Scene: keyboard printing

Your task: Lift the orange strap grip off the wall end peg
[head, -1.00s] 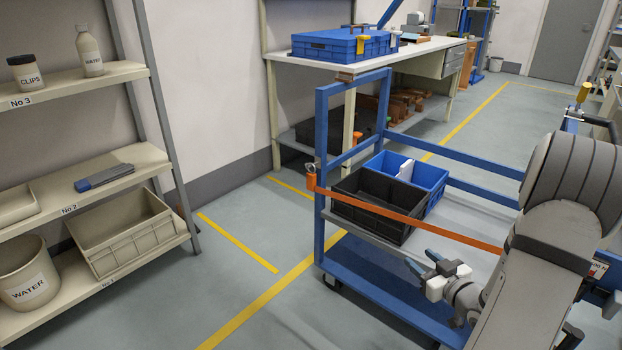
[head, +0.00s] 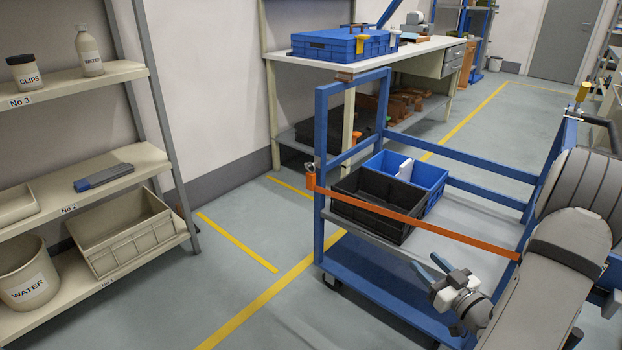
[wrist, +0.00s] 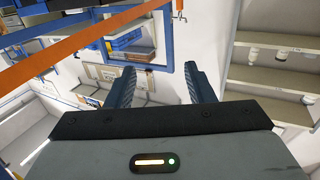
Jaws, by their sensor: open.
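The orange strap (head: 420,227) is stretched across the open side of the blue cart, from the left post to the right end near my arm. In the wrist view the strap (wrist: 80,42) crosses the upper left, and the grip (wrist: 180,6) shows at the top edge. My gripper (head: 431,266) is open and empty, in front of the strap and well to the right of the grip. Its blue fingers (wrist: 160,72) also show in the wrist view.
The cart (head: 385,292) carries a black crate (head: 370,222) and a blue crate (head: 436,183) behind the strap. A beige shelf (head: 120,180) stands at the left. Floor (head: 230,280) between shelf and cart is clear. A workbench (head: 400,50) stands behind.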

